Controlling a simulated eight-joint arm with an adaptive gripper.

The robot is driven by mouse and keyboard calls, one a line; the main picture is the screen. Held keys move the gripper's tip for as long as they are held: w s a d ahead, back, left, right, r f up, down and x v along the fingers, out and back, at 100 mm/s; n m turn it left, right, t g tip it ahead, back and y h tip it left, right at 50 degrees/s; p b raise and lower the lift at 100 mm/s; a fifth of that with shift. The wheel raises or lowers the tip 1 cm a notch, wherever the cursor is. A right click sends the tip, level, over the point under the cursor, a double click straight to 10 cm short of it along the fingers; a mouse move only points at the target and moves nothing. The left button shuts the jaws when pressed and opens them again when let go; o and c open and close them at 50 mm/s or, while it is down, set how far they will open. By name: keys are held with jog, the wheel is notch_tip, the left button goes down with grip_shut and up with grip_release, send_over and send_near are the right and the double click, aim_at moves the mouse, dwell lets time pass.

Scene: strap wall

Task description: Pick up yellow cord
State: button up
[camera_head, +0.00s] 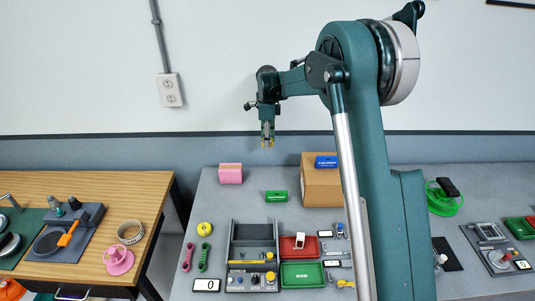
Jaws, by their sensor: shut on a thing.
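My gripper (267,140) hangs pointing down, high above the grey table and in front of the wall. It is shut on a small yellow thing (270,144) that shows at its fingertips, consistent with the yellow cord but too small for its shape to be clear. A pink cord-like bundle (188,257) and a green one (204,257) lie side by side at the table's left. A round yellow item (204,229) lies behind them, well below and left of my gripper; whether it is a roll or coiled cord cannot be told.
A grey tray (233,241), red tray (300,254) and green tray (302,275) fill the table's front middle. A cardboard box (320,187) bears a blue box. A pink block (230,173) and green box (276,196) stand behind. The back left of the table has free room.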

notch_tip(320, 180, up, 8)
jog(key=shift+f, duration=0.25)
